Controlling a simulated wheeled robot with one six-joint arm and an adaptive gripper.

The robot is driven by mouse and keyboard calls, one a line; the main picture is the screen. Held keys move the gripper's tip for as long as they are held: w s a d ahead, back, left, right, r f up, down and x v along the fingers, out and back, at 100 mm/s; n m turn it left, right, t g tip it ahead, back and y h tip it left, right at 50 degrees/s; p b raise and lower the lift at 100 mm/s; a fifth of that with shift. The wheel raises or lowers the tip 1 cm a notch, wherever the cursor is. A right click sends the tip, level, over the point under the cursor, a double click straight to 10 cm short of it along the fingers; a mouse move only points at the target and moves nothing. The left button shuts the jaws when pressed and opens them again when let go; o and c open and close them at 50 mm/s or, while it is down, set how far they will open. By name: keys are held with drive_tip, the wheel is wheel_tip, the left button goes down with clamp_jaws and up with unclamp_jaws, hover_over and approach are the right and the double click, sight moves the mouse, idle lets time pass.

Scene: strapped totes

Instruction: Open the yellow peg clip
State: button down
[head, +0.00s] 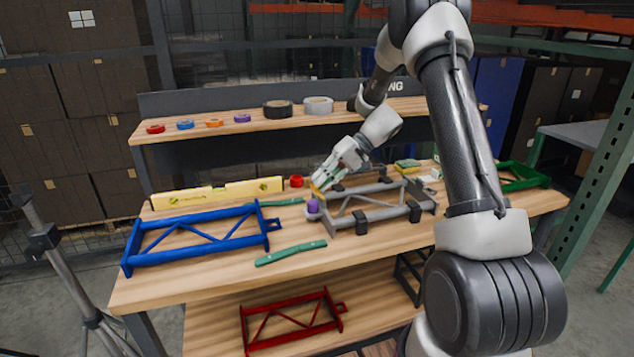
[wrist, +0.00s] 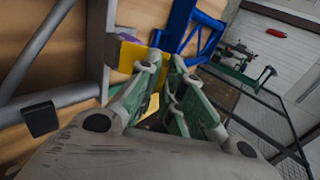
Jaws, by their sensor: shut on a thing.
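The yellow peg clip (head: 317,189) is at the left end of the grey truss frame (head: 375,212) on the bench top. In the wrist view the yellow clip (wrist: 128,57) shows beside the grey frame's end bar, partly behind one finger. My gripper (head: 325,184) reaches down to it from behind the frame. Its green-padded fingers (wrist: 163,62) are close together, shut on the clip, and another bit of yellow shows between them. The exact contact is hidden by the fingers. A purple piece (head: 313,206) sits just in front of the clip on the same frame end.
A blue frame (head: 200,236) lies to the left, with a green strap (head: 291,253) in front. A yellow level (head: 218,193) and a red roll (head: 296,181) lie behind. A green frame (head: 522,176) is at the right. Tape rolls stand on the shelf above.

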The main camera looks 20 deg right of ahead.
drive_tip(key=shift+d+f+y, duration=0.25)
drive_tip(key=shift+d+y, duration=0.45)
drive_tip(key=shift+y, duration=0.6)
drive_tip(key=shift+d+f+y, duration=0.3)
drive_tip(key=shift+d+y, duration=0.35)
drive_tip(key=shift+y, duration=0.65)
drive_tip(key=shift+d+f+y, duration=0.25)
drive_tip(key=shift+d+y, duration=0.45)
drive_tip(key=shift+y, duration=0.6)
drive_tip(key=c, duration=1.6)
unclamp_jaws()
drive_tip(key=shift+o, duration=0.2)
